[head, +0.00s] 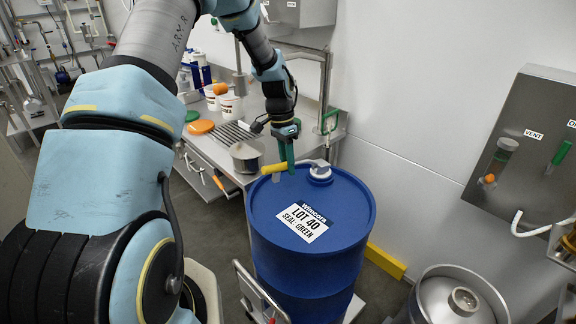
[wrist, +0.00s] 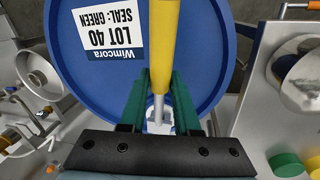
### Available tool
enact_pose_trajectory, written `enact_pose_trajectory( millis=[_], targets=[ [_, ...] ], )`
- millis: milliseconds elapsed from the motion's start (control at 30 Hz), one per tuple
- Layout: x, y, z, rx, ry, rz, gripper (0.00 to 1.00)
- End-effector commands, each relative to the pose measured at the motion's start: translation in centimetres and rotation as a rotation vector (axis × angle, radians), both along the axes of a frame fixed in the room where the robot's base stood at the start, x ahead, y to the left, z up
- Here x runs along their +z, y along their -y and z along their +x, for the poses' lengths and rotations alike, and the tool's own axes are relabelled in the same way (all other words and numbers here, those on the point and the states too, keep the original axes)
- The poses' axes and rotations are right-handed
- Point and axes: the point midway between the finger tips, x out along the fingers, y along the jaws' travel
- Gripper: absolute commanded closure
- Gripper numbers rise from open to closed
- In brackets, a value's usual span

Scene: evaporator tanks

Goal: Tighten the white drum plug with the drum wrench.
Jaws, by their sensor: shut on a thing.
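The blue drum (head: 262,210) stands upright with a "LOT 40 SEAL: GREEN" label on its lid. The white drum plug (head: 320,174) sits on the lid's far side. My gripper (head: 287,167) has green fingers and is low over the lid, left of the plug. It is shut on the drum wrench, whose yellow handle (head: 273,169) sticks out to the left. In the wrist view the handle (wrist: 162,45) runs between the fingers (wrist: 158,88).
A steel bench (head: 215,150) behind the drum carries white tubs (head: 231,106), an orange lid (head: 201,127) and a metal pot (head: 245,157). A steel vessel (head: 440,300) stands at lower right. A yellow block (head: 385,261) lies behind the drum.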

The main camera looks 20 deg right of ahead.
Motion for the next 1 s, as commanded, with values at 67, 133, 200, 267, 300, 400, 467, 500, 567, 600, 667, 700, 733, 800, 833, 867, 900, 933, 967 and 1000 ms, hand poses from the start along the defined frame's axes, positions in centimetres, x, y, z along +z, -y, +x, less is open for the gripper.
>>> enact_pose_trajectory(
  millis=[67,133,200,267,300,400,467,500,567,600,667,700,733,800,833,867,900,933,967,1000],
  targets=[
    [0.8,-0.5,0.3,0.002,0.002,0.006,1.0],
    [1.1,-0.5,0.3,0.002,0.002,0.006,1.0],
    [1.5,-0.4,0.2,0.001,0.003,0.004,1.0],
    [1.7,-0.4,0.2,0.001,0.003,0.004,1.0],
    [1.9,-0.4,0.2,0.0,0.003,0.004,1.0],
    [2.4,-0.3,0.2,0.001,0.002,0.003,1.0],
    [2.7,-0.2,0.1,0.0,0.002,0.003,1.0],
    [2.8,-0.2,0.1,0.0,0.001,0.002,1.0],
    [2.9,-0.2,0.1,0.0,0.0,0.002,1.0],
    [2.9,-0.2,0.0,0.0,0.0,0.002,1.0],
    [2.8,-0.2,0.0,0.0,-0.001,0.002,1.0],
    [2.8,-0.1,0.0,0.0,-0.001,0.002,1.0],
    [2.8,-0.1,0.0,0.0,-0.001,0.002,1.0],
    [2.8,-0.1,0.0,0.0,-0.001,0.002,1.0],
    [2.8,-0.1,0.0,0.0,-0.001,0.002,1.0],
    [2.8,-0.2,0.0,0.001,-0.001,0.002,1.0],
    [2.8,-0.3,0.0,0.006,-0.002,0.002,1.0],
    [2.8,-0.5,0.1,0.013,-0.002,0.002,1.0],
    [2.8,-0.8,0.1,0.023,-0.003,0.003,1.0],
    [2.8,-1.3,0.2,0.043,-0.005,0.002,1.0]
  ],
)
